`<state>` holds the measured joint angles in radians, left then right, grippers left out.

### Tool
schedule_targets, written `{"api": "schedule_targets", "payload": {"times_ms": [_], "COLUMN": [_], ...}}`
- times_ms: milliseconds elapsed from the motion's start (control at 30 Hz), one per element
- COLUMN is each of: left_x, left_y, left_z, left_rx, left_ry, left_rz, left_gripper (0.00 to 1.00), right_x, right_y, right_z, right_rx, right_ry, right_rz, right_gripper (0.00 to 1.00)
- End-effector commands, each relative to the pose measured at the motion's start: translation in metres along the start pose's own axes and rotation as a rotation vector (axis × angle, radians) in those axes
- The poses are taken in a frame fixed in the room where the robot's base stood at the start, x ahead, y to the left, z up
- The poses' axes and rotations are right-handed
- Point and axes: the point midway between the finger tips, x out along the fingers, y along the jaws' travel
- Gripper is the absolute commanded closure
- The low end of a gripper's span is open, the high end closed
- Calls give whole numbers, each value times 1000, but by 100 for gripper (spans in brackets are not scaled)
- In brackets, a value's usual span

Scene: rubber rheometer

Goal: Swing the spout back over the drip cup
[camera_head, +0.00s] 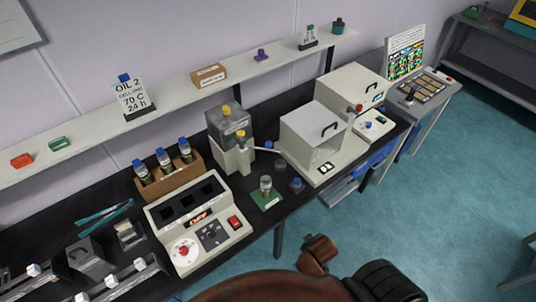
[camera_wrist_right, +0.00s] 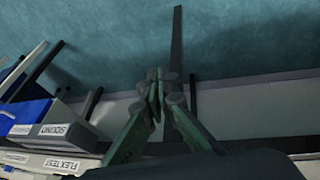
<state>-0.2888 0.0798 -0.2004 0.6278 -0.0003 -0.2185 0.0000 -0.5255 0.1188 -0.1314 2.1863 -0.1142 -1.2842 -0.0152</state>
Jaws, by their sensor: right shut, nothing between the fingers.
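A clear vial (camera_head: 265,186) stands on a green pad in front. My right gripper (camera_wrist_right: 158,90) shows in the right wrist view, its green-grey fingers together and empty, away from the dispenser. My left gripper is in neither view.
A white box with a clear front (camera_head: 313,138) stands right of the spout. A control panel (camera_head: 200,222) and a rack of blue-capped bottles (camera_head: 168,174) stand left. A small blue-topped item (camera_head: 297,185) is near the bench edge.

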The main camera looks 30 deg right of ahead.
Motion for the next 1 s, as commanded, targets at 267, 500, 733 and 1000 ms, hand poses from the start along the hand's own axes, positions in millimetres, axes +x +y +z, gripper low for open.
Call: {"api": "schedule_targets", "payload": {"times_ms": [267, 500, 733, 1000], "left_x": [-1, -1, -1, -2], "left_y": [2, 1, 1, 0], "left_z": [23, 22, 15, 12], "left_rx": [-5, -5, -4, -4], "left_ry": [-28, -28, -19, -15], "left_rz": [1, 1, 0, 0], "left_gripper": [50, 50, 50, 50], "right_x": [-50, -100, -160, -176], "right_y": [67, 91, 48, 9], "right_z": [-81, -167, -253, -285], "right_rx": [-147, -410, -832, -1049], "right_ry": [233, 464, 696, 783], "right_rz": [295, 586, 864, 957], "right_gripper": [100, 100, 100, 100]}}
